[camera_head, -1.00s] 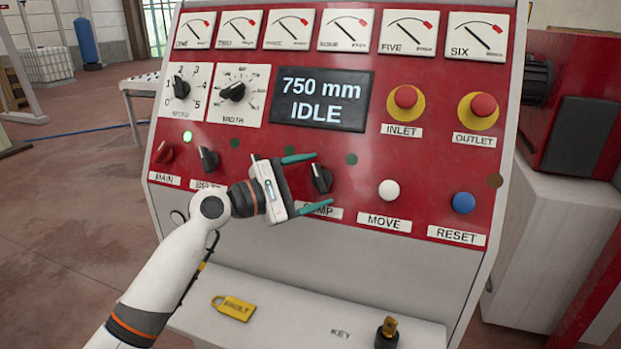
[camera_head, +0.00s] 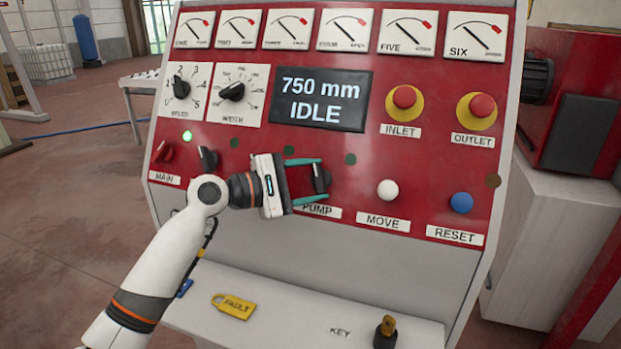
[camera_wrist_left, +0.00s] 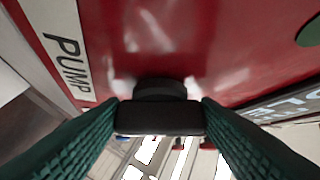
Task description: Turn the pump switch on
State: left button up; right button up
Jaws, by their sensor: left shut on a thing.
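The pump switch is a black rotary knob (camera_head: 320,178) on the red panel, above the white PUMP label (camera_head: 317,211). My left gripper (camera_head: 322,179) is at the knob, with one green finger above it and one below. In the left wrist view the black knob (camera_wrist_left: 160,118) sits between the two green fingertips, which touch its sides. The PUMP label (camera_wrist_left: 66,55) shows at the left there. The lamp above the pump knob (camera_head: 350,159) looks dark. My right gripper is not in view.
Beside the pump knob are the belt knob (camera_head: 208,158), the red main switch (camera_head: 163,152), the white MOVE button (camera_head: 388,190) and the blue RESET button (camera_head: 461,202). The display (camera_head: 321,99) reads 750 mm IDLE.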

pick_arm(q)
jog(key=shift+w+r+m+g+y+p, duration=0.1)
jog(key=shift+r+m+g+y+p, duration=0.25)
jog(key=shift+m+g+p, duration=0.4)
jog(key=m+g+y+p, duration=0.1)
jog(key=p, duration=0.1)
jog(key=m+g+y+p, duration=0.1)
jog(key=m+p, duration=0.1)
jog(key=m+g+y+p, duration=0.1)
jog(key=m+p, duration=0.1)
jog(key=shift+w+d+r+m, duration=0.1)
jog(key=shift+w+r+m, duration=0.05)
jog(key=shift+r+m, duration=0.15)
jog(key=shift+m+g+y+p, duration=0.25)
jog(key=shift+m+y+p, duration=0.3)
jog(key=shift+y+p, duration=0.4)
jog(key=shift+d+m+p, duration=0.1)
jog(key=shift+m+p, duration=0.2)
jog(key=shift+p, duration=0.2)
jog(key=shift+f, duration=0.15)
jog(key=shift+y, duration=0.3)
jog(key=o, duration=1)
